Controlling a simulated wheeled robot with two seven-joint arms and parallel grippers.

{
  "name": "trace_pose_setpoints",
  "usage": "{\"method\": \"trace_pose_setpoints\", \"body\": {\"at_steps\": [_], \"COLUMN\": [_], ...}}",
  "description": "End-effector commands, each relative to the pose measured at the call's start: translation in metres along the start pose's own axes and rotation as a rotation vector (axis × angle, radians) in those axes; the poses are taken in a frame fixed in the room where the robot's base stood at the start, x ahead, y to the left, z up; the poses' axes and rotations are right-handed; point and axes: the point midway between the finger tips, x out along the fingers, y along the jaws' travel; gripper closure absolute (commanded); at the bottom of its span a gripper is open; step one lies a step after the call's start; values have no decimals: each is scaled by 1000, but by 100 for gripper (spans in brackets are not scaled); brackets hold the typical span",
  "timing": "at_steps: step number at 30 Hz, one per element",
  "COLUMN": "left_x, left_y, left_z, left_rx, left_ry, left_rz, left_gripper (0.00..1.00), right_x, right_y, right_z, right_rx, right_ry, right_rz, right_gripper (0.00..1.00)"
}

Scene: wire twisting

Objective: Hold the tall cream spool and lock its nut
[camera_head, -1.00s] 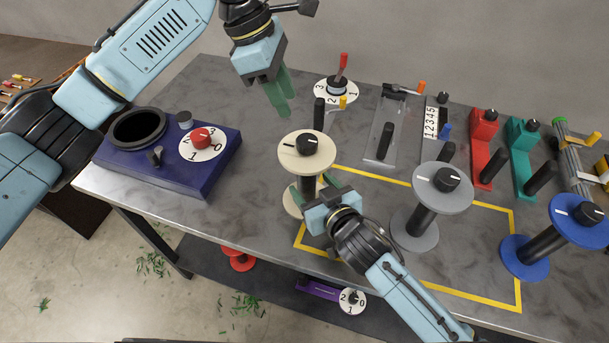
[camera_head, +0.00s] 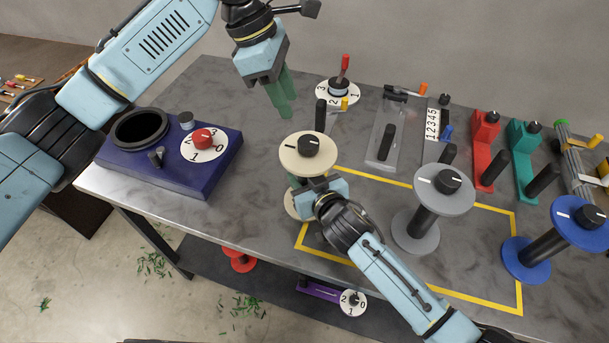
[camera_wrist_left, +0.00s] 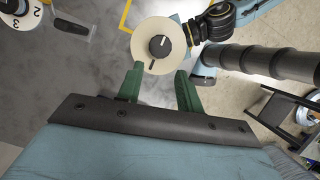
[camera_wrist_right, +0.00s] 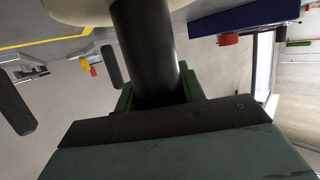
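The tall cream spool (camera_head: 305,152) stands upright near the front of the table, its black core between cream discs. A black nut (camera_head: 308,146) with a white mark sits on its top disc. In the left wrist view the nut (camera_wrist_left: 160,46) shows ahead of my fingertips. My left gripper (camera_head: 281,106) is open and empty, pointing down above and behind the spool. My right gripper (camera_wrist_right: 157,85) is at the spool's black core (camera_wrist_right: 148,50), below the top disc. Its green fingers lie on both sides of the core, spread about as wide as the left ones; contact is unclear.
A grey spool (camera_head: 444,190) stands close to the right of my right arm, with a blue spool (camera_head: 578,220) farther right. A navy box (camera_head: 170,165) with a red knob sits at left. Clamps and tools line the back. Yellow tape (camera_head: 420,285) marks the table.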

Motion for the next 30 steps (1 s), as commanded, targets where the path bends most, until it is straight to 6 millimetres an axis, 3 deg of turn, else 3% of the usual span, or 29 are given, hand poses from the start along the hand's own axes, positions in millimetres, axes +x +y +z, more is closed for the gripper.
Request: {"method": "trace_pose_setpoints", "body": {"at_steps": [1,7,12,24,30], "left_x": [0,0,-1,-9,-13], "left_y": [0,0,0,-3,-3], "left_z": [0,0,6,42,48], "left_rx": [0,0,64,733,936], "left_ry": [0,0,18,243,317], "left_rz": [0,0,-2,-89,-141], "left_gripper": [64,62,41,41,41], "right_x": [0,0,0,0,0], "right_y": [0,0,0,0,0], "right_z": [0,0,0,0,0], "right_rx": [0,0,0,0,0], "right_ry": [0,0,-1,-1,-1], "right_rz": [0,0,0,0,0], "right_gripper": [68,92,92,92,92]}}
